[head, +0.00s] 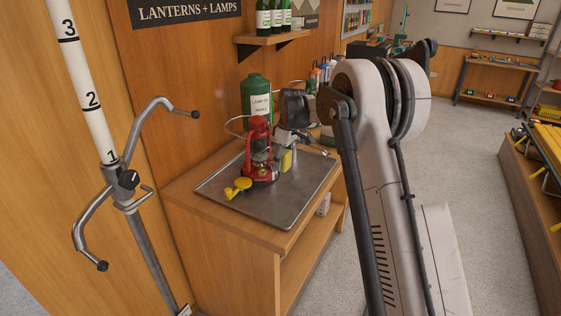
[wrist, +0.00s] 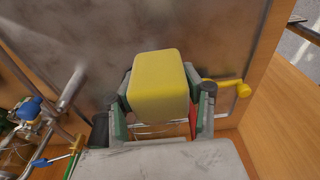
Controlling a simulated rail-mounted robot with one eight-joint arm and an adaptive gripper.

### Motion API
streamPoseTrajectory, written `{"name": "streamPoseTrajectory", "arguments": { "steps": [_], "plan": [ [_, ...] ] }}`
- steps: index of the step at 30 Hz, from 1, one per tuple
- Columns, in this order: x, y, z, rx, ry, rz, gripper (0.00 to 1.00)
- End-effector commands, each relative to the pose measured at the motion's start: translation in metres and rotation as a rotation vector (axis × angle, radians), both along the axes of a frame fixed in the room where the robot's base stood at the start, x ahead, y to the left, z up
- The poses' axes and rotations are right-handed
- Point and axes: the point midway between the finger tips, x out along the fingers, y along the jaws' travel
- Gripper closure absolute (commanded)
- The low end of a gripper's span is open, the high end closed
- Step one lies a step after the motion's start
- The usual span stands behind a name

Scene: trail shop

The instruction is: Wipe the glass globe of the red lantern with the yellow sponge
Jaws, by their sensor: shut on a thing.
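The red lantern (head: 257,133) stands upright on a grey metal tray (head: 285,204) on a wooden counter. Its glass globe (head: 261,157) shows between the red top and base. My gripper (head: 288,152) is shut on the yellow sponge (head: 286,161), just right of the globe in the head view. In the wrist view the sponge (wrist: 160,84) sits squarely between the fingers. I cannot tell whether it touches the globe. Most of the lantern is hidden in the wrist view.
A yellow funnel-like piece (head: 240,187) lies on the tray in front of the lantern. A green canister (head: 257,96) stands behind, near the wall. A shelf with green bottles (head: 264,19) hangs above. The tray's front and right are clear.

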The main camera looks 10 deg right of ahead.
Motion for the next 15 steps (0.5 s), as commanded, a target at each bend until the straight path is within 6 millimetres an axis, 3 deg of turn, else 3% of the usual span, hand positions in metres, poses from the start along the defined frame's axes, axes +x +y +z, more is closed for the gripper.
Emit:
{"name": "streamPoseTrajectory", "arguments": {
  "steps": [15],
  "plan": [
    [-0.019,-0.02,-0.001,0.0,0.0,-0.001,0.82]
  ]
}}
